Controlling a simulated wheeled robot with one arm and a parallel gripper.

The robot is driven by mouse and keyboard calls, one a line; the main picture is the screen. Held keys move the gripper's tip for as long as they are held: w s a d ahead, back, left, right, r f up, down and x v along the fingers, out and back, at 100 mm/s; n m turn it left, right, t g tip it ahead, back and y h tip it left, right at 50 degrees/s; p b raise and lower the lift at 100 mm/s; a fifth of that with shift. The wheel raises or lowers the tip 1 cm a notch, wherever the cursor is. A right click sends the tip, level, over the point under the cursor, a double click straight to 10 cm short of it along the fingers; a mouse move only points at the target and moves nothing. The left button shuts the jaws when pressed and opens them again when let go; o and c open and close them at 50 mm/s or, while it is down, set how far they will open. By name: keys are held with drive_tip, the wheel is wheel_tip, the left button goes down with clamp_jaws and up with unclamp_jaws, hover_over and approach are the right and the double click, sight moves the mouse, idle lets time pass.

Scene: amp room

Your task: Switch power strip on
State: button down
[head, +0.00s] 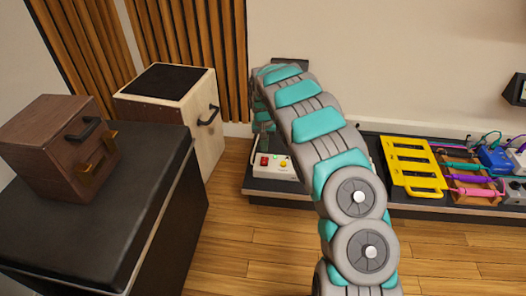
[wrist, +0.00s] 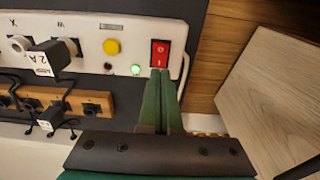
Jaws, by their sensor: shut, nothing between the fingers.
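The white power strip (wrist: 88,40) lies across the upper left of the wrist view. On it are a red rocker switch (wrist: 160,52), a yellow round button (wrist: 112,47) and a small green light (wrist: 136,69) that looks lit. My gripper (wrist: 161,72) is shut and empty, its green fingertips at the lower edge of the red switch; I cannot tell whether they touch it. In the head view the strip (head: 272,174) sits on a low dark platform, its red switch (head: 264,160) visible left of my arm. My arm hides the rest of the strip and most of the gripper.
A black plug (wrist: 48,58) is in the strip. A wooden adapter block (wrist: 85,103) lies beside it. On the platform to the right are a yellow pedal frame (head: 412,167) and several pedals. A speaker cabinet (head: 203,115) and a dark counter (head: 150,190) stand left.

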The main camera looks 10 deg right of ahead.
wheel_tip(320, 180, up, 9)
drive_tip(key=w, duration=0.1)
drive_tip(key=shift+d+r+p, duration=0.15)
drive_tip(key=shift+r+p, duration=0.05)
drive_tip(key=shift+p, duration=0.2)
drive_tip(key=s+d+r+g+p, duration=0.1)
drive_tip(key=s+d+r+p, duration=0.1)
drive_tip(key=s+r, duration=0.8)
drive_tip(key=s+d+r+p, duration=0.25)
drive_tip(key=s+r, duration=0.55)
drive_tip(key=s, duration=0.4)
drive_tip(key=s+a+r+n+g+p, duration=0.1)
drive_tip(key=s+a+r+p, duration=0.1)
drive_tip(key=s, duration=1.4)
drive_tip(key=s+a+r+n+p, duration=0.2)
drive_tip(key=s+a+p, duration=0.1)
drive_tip(key=s, duration=1.3)
drive_tip(key=shift+s+n+g, duration=0.3)
drive_tip(key=shift+s+g, duration=0.1)
drive_tip(key=shift+r, duration=0.1)
